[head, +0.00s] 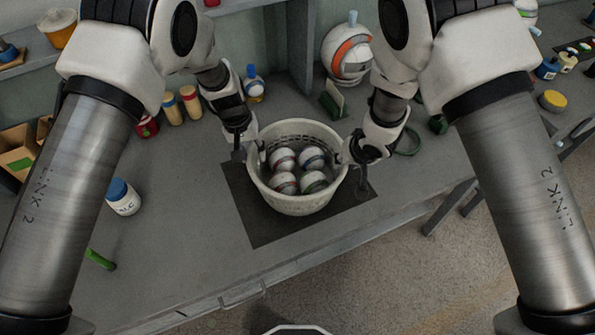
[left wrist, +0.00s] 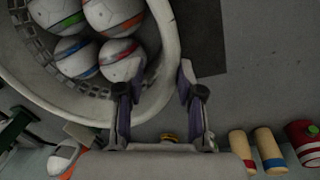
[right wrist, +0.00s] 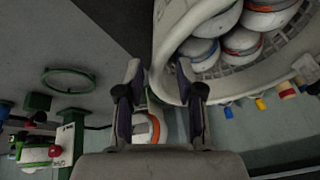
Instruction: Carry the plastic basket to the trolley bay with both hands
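The white plastic basket (head: 300,205) stands upright on a dark mat on the grey worktop, with several white balls (head: 285,160) with coloured bands inside. My left gripper (head: 245,148) is at the basket's left side. In the left wrist view its parted fingers (left wrist: 157,80) point down around the basket rim (left wrist: 165,50). My right gripper (head: 350,158) is at the right side. In the right wrist view its parted fingers (right wrist: 160,75) straddle the basket's edge (right wrist: 160,40). Neither looks closed on the rim. I cannot make out the trolley bay.
The dark mat (head: 262,228) lies near the worktop's front edge. A white bottle with blue cap (head: 123,197) stands at left. Red and yellow containers (head: 172,108) stand behind. A large orange-banded ball (head: 347,55) and a green ring (head: 408,140) are behind right. Open floor (head: 420,280) lies in front.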

